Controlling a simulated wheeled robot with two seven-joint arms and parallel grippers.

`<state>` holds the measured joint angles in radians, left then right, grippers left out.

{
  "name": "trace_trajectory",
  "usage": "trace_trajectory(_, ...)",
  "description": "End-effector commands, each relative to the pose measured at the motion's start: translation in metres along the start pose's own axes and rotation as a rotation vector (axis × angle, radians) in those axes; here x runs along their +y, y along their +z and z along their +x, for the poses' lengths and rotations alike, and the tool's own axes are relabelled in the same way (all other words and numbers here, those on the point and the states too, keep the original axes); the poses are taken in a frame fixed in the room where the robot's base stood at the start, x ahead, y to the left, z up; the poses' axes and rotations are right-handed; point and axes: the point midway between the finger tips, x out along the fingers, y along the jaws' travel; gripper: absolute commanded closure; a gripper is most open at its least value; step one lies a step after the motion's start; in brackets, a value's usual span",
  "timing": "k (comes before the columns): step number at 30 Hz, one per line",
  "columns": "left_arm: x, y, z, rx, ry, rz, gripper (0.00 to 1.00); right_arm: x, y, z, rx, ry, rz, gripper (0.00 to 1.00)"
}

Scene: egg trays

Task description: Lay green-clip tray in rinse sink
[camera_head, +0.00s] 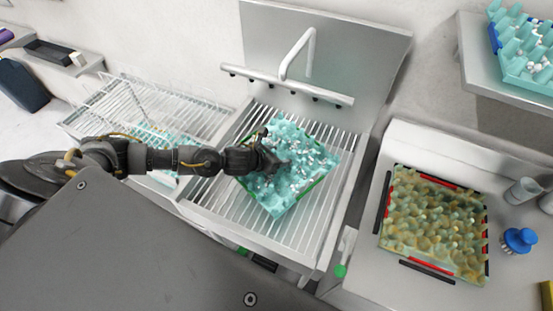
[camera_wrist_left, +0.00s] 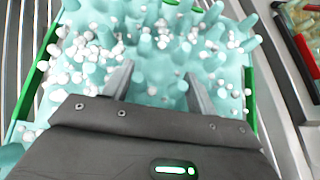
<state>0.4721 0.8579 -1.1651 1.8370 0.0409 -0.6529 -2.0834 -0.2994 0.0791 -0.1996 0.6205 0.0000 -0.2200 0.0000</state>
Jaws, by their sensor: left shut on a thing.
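The green-clip tray (camera_head: 283,195) is light turquoise with pegs, white foam-like bits and green strips along its edges. It is over the slatted rack of the rinse sink (camera_head: 222,200), below the tap, turned at an angle. I cannot tell whether it touches the slats. My left gripper (camera_head: 275,163) reaches in from the left and is shut on the tray near its middle. In the left wrist view the tray (camera_wrist_left: 155,75) fills the space beyond the two fingers (camera_wrist_left: 155,85); what lies between the fingertips is partly hidden. My right gripper is in neither view.
A tray with red clips (camera_head: 435,220) and yellowish contents lies on the right counter, near a blue brush (camera_head: 518,240) and cups (camera_head: 522,190). A blue-clip tray (camera_head: 525,50) sits on the upper right shelf (camera_head: 480,70). A wire rack (camera_head: 120,105) stands left of the sink. The tap (camera_head: 297,55) rises behind.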

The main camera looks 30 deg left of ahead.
Motion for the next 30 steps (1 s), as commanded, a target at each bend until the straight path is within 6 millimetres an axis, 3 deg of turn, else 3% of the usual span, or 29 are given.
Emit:
trace_trajectory(8,0.004,-0.020,0.017,0.001,0.000,-0.002,0.76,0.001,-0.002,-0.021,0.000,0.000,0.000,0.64)
trace_trajectory(17,0.005,-0.029,0.022,0.000,0.000,0.000,0.76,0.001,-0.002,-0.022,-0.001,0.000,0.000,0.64)
trace_trajectory(18,0.005,-0.029,0.022,0.001,0.000,0.000,0.40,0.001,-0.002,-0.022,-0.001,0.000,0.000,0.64)
trace_trajectory(21,0.005,-0.029,0.022,0.001,0.000,0.000,0.27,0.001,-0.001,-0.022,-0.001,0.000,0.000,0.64)
trace_trajectory(23,0.005,-0.029,0.022,0.001,0.000,0.000,0.21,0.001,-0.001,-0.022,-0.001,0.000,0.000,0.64)
trace_trajectory(30,0.005,-0.029,0.022,0.001,0.000,0.000,0.21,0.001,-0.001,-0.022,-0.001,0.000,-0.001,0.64)
